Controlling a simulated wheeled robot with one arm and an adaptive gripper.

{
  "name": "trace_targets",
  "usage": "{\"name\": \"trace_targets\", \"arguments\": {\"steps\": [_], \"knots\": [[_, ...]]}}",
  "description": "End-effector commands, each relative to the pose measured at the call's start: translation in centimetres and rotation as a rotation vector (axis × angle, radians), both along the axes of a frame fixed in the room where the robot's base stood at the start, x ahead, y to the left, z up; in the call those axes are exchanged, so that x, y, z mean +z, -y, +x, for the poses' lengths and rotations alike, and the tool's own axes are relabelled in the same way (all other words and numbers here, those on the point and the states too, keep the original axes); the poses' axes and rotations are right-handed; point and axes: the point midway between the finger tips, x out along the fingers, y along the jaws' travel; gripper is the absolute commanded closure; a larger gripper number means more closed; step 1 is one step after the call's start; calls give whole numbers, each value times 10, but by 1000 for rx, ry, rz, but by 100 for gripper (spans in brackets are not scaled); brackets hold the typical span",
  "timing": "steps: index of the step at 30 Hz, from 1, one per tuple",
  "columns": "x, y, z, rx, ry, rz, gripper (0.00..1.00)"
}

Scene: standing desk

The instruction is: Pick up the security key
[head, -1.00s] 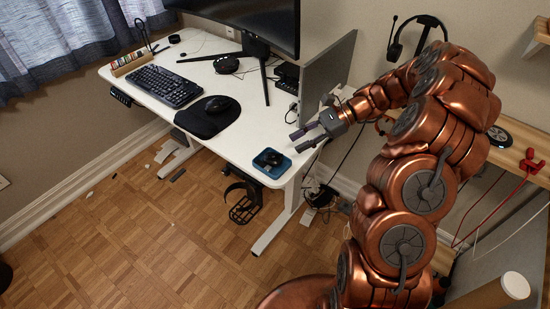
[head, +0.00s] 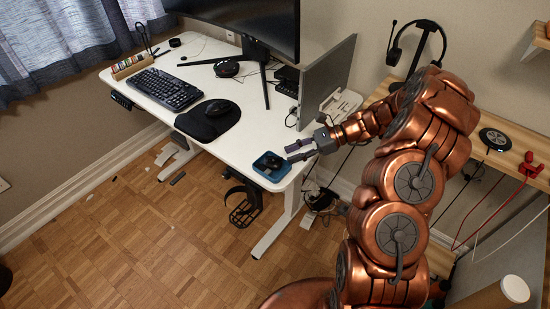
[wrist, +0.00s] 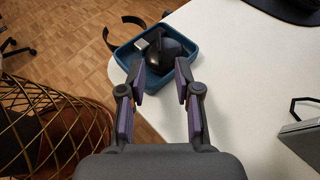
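A small blue tray (head: 272,178) sits at the desk's front right corner. It also shows in the wrist view (wrist: 154,84). Inside it are a rounded black object (wrist: 168,55) and a small grey-silver piece (wrist: 141,44), which may be the security key; it is too small to be sure. My gripper (head: 291,153) is just right of the tray in the head view. In the wrist view my gripper (wrist: 160,80) has its two fingers apart with nothing between them, and the tray lies beyond the fingertips.
A mouse (head: 217,107) on a black pad and a keyboard (head: 165,88) lie left of the tray. A monitor stand and an upright grey panel (head: 325,75) stand behind. A gold wire basket (wrist: 45,125) shows at left in the wrist view.

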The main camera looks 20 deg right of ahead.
Motion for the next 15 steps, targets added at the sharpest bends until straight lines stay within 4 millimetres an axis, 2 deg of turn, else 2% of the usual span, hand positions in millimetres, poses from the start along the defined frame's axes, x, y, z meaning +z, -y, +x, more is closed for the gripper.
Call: {"name": "trace_targets", "arguments": {"steps": [4, 11, 15], "knots": [[-7, -17, 1, 1, -3, 0, 67], [-8, -19, 2, 0, -1, 0, 67], [-8, -19, 2, 0, -1, 0, 80]]}}
